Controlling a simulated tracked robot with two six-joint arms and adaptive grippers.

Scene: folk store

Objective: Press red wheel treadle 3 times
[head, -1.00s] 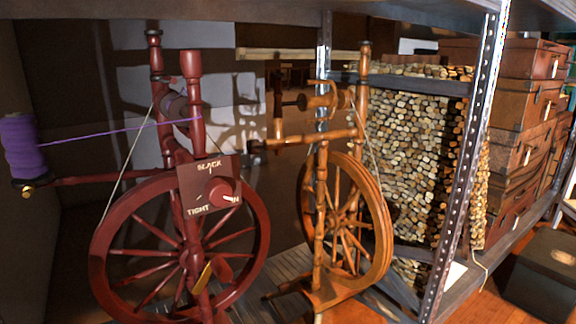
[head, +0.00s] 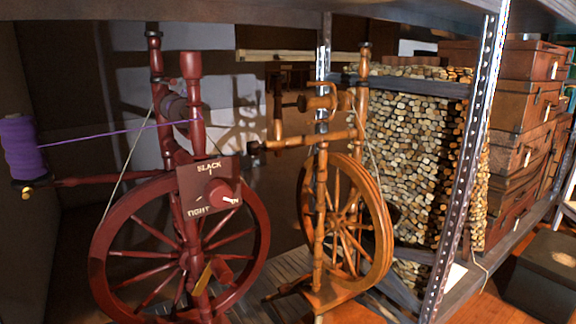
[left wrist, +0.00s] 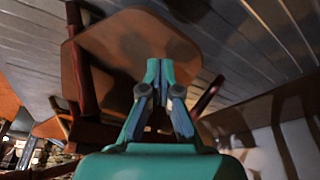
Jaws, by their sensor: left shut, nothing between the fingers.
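The red spinning wheel (head: 262,235) stands at the left in the head view, with a SLACK/TIGHT dial plate (head: 208,187) and a purple yarn spool (head: 20,148). Its foot is cut off by the lower picture edge, so its treadle does not show there. In the left wrist view a flat reddish-brown board (left wrist: 110,50), which looks like the treadle, lies over a slatted grey floor. My left gripper (left wrist: 153,66) is shut and empty, its teal fingertips in front of the board. I cannot tell whether they touch. My right gripper is in neither view.
An orange-brown spinning wheel (head: 378,205) stands close to the right of the red one. A perforated metal shelf post (head: 465,165) rises farther right. Behind are a stack of cut logs (head: 415,150) and piled brown suitcases (head: 510,105). A dark box (head: 545,270) stands at lower right.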

